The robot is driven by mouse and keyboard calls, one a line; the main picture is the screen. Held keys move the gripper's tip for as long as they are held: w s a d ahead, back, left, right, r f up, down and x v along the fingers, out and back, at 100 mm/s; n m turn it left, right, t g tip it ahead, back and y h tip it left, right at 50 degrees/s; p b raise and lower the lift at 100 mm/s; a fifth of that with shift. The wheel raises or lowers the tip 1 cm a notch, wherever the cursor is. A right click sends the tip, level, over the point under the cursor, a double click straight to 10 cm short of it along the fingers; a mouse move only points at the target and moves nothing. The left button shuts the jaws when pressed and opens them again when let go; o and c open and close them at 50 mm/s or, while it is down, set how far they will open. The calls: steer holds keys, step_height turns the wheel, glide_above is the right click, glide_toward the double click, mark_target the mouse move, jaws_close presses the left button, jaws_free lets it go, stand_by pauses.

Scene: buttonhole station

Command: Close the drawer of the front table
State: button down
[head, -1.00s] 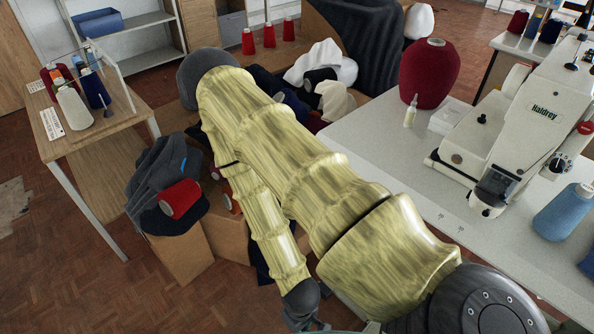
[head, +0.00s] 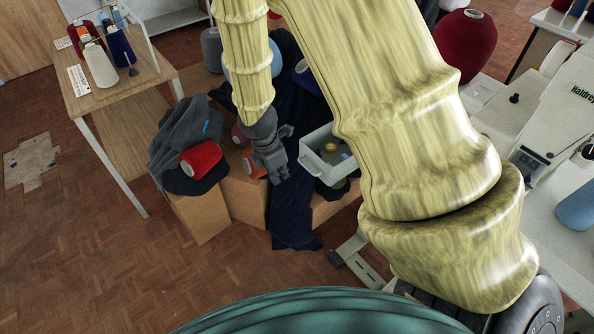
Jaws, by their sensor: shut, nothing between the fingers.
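The drawer (head: 326,174) is a pale grey open-topped box in the middle of the head view. It stands open, with its inside showing and a small yellow item and other small things in it. My arm hides its right side and where it meets the table. The front table (head: 548,205) has a pale grey top, seen at the right and partly covered by my arm. My gripper (head: 277,175) is dark grey, points downward and is shut and empty. It appears just left of the drawer; I cannot tell whether they touch.
Cardboard boxes (head: 200,217) with heaped dark cloth and a red spool (head: 201,159) lie left of and behind my gripper. A wooden side table (head: 150,70) holds thread cones. A sewing machine (head: 555,110) stands on the front table.

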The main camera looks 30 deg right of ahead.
steer(key=w+d+f+n, duration=0.1)
steer(key=w+d+f, duration=0.1)
steer(key=d+f, duration=0.4)
steer(key=shift+d+h+p, duration=0.3)
steer(key=shift+d+p, duration=0.05)
steer(key=shift+d, duration=0.45)
steer(key=shift+w, duration=0.1)
stand_by(0.3)
steer(key=shift+d, duration=0.1)
